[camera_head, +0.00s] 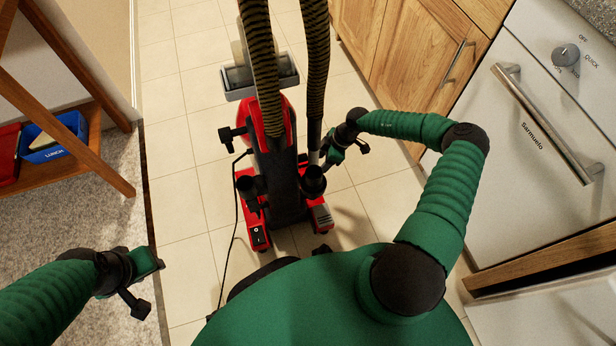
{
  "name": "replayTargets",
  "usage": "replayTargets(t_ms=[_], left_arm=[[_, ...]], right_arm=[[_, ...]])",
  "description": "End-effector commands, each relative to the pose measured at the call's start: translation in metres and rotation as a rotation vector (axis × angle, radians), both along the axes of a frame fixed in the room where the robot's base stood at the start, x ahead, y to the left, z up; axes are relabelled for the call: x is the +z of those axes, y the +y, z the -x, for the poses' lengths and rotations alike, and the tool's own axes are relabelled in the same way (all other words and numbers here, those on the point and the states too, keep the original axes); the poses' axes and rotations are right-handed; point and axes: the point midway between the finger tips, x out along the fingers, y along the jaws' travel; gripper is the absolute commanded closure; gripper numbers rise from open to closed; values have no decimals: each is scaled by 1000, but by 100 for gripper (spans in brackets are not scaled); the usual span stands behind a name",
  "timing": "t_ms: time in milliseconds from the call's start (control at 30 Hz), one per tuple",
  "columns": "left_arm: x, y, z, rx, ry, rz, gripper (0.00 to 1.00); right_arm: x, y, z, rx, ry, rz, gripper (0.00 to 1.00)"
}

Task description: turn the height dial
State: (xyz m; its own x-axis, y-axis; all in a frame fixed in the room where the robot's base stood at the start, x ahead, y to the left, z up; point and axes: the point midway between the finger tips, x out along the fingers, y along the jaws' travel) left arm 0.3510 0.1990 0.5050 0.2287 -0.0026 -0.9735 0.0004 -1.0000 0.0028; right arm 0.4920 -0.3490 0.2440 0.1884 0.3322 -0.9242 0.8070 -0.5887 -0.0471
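A red and black upright vacuum cleaner (272,122) stands on the tiled floor in the middle of the head view. Its red base (247,190) carries a black switch plate (258,237) at the left front and a grey ribbed part (321,215) at the right front. I cannot make out which part is the height dial. My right gripper (346,156) is just right of the vacuum body, beside a hose; its fingers look spread, with nothing visible between them. My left gripper (147,284) is low at the left, over the carpet edge, open and empty, well away from the vacuum.
Two striped hoses (318,60) rise from the vacuum. A black cord (235,215) trails along its left. A white dishwasher (500,140) with a knob (565,54) and wooden cabinets (400,50) line the right. A wooden shelf (85,150) with a blue bin (62,148) stands left. Tiles left of the vacuum are clear.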

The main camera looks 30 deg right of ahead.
Motion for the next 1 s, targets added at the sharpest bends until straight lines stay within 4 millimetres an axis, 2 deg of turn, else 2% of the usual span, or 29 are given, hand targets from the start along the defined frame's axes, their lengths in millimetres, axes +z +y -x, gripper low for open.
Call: replayTargets(t_ms=[33, 100, 300, 400, 533, 800, 1000], left_arm=[[-20, 0, 0, 0, 0, 0, 64], [-32, 0, 0, 0, 0, 0, 64], [-64, 0, 0, 0, 0, 0, 64], [-74, 0, 0, 0, 0, 0, 64], [-79, 0, 0, 0, 0, 0, 64], [-77, 0, 0, 0, 0, 0, 64], [-77, 0, 0, 0, 0, 0, 64]], right_arm=[[-24, 6, -2, 1, 1, -3, 45], [-42, 11, -6, 0, 1, -3, 45], [-86, 28, -15, 1, 0, -3, 45], [-98, 33, -19, -1, 0, 0, 45], [-105, 37, -21, -1, 0, -1, 45], [-105, 37, -21, -2, 0, -1, 45], [-105, 37, -21, -2, 0, -1, 71]])
